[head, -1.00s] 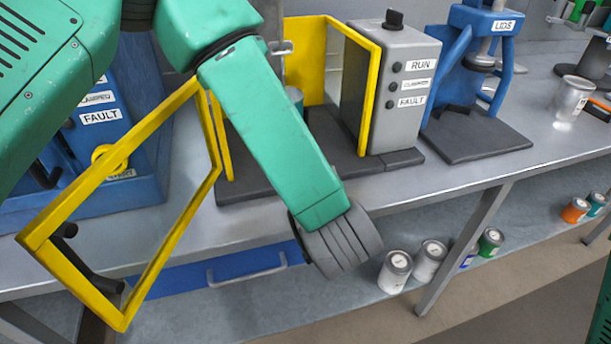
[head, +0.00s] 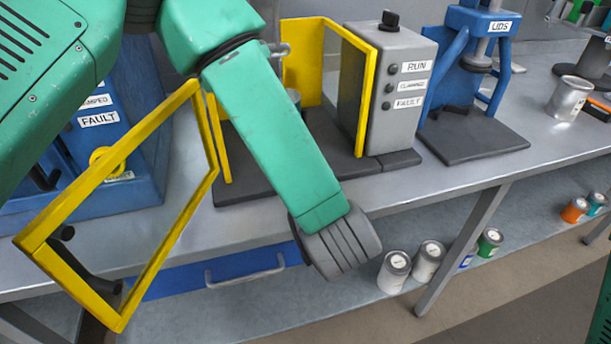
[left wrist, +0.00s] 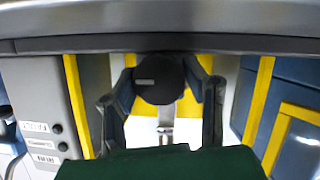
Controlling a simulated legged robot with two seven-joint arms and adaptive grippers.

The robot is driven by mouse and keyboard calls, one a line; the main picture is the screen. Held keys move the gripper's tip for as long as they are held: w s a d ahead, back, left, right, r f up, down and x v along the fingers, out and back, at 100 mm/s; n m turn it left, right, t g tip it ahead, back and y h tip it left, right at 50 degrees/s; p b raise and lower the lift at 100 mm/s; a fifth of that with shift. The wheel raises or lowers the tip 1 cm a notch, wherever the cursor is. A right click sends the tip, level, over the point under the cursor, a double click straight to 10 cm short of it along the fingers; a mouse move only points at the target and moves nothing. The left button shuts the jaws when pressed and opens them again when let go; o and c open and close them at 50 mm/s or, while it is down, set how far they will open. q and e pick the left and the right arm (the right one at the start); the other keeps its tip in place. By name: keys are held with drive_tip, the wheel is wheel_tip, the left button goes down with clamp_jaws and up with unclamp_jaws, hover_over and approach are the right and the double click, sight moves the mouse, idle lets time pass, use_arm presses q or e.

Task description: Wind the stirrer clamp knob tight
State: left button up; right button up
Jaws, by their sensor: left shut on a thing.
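In the left wrist view the round black clamp knob (left wrist: 158,80), with a small grey mark on its face, sits between the two dark fingers of my left gripper (left wrist: 162,78). The gripper is shut on the knob, one finger on each side. In the head view my green left arm hides this gripper and the knob. The grey stirrer housing (head: 388,90) with RUN and FAULT labels stands beside the yellow guard (head: 304,55). My right gripper is in neither view.
An open yellow-framed door (head: 200,178) juts out over the bench front at left, close to my arm. A blue machine (head: 150,110) stands behind it. Several tins sit on the lower shelf (head: 340,310).

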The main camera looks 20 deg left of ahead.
use_arm(q)
drive_tip(key=shift+s+d+m+g+y+p, duration=0.15)
drive_tip(key=shift+m+g+y+p, duration=0.75)
drive_tip(key=shift+p, duration=2)
drive_tip(key=shift+f+m+y+p, duration=0.15)
drive_tip(key=shift+m+y+p, duration=0.15)
drive_tip(key=shift+m+p, duration=0.9)
drive_tip(key=o, duration=1.2)
drive_tip(key=shift+c, duration=0.2)
drive_tip(key=shift+d, duration=0.1)
